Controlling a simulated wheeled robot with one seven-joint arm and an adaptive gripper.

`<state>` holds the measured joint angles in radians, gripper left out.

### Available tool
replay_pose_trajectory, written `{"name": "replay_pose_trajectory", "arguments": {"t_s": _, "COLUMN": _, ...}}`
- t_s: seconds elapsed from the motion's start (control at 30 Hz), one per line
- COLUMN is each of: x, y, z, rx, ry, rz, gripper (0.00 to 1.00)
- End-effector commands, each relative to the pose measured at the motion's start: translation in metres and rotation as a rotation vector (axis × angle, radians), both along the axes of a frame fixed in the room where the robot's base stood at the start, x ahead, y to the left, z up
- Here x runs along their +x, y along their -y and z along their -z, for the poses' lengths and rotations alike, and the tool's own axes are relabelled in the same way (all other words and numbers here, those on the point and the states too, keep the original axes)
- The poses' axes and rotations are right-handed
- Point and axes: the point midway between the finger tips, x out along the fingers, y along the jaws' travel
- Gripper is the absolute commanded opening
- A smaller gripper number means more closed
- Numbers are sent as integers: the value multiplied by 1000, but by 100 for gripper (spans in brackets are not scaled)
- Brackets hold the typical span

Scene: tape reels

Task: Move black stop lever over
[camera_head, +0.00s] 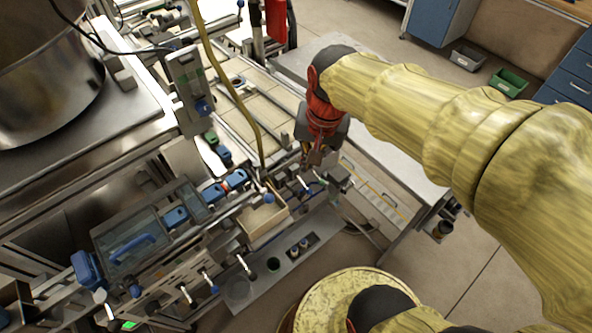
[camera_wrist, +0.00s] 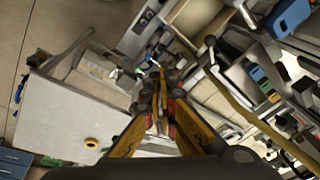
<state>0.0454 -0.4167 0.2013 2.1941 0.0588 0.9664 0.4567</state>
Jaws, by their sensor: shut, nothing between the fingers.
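My gripper (camera_head: 314,160) points down over the far right end of the machine. Its fingers are shut and empty; they also meet near the middle of the wrist view (camera_wrist: 160,82). Just below the fingertips in the head view are small levers with pale handles (camera_head: 318,178) beside a dark block (camera_head: 339,175). In the wrist view a small pale handle (camera_wrist: 153,63) shows just beyond the fingertips. I cannot tell which part is the black stop lever, or whether the fingers touch it.
A wooden box (camera_head: 262,222) and a metal panel with dark sockets (camera_head: 284,262) stand nearer. A yellow hose (camera_head: 228,75) hangs left of my gripper. A large metal drum (camera_head: 50,75) is at upper left. A pale tabletop (camera_wrist: 66,119) and open floor lie beside the machine.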

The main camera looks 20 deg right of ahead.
Motion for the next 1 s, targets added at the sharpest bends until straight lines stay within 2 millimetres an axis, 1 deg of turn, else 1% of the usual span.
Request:
{"name": "replay_pose_trajectory", "arguments": {"t_s": 0.03, "x": 15, "y": 2, "z": -8, "rx": 23, "ry": -62, "rz": 80, "gripper": 0}}
{"name": "replay_pose_trajectory", "arguments": {"t_s": 0.13, "x": 40, "y": 4, "z": -2, "rx": 62, "ry": -164, "rz": 251, "gripper": 0}}
{"name": "replay_pose_trajectory", "arguments": {"t_s": 0.2, "x": 54, "y": 6, "z": 5, "rx": 80, "ry": -232, "rz": 364, "gripper": 0}}
{"name": "replay_pose_trajectory", "arguments": {"t_s": 0.3, "x": 70, "y": 8, "z": 17, "rx": 95, "ry": -314, "rz": 505, "gripper": 0}}
{"name": "replay_pose_trajectory", "arguments": {"t_s": 0.4, "x": 80, "y": 11, "z": 30, "rx": 100, "ry": -376, "rz": 614, "gripper": 0}}
{"name": "replay_pose_trajectory", "arguments": {"t_s": 0.6, "x": 88, "y": 12, "z": 45, "rx": 102, "ry": -434, "rz": 719, "gripper": 0}}
{"name": "replay_pose_trajectory", "arguments": {"t_s": 1.0, "x": 88, "y": 12, "z": 48, "rx": 102, "ry": -437, "rz": 726, "gripper": 0}}
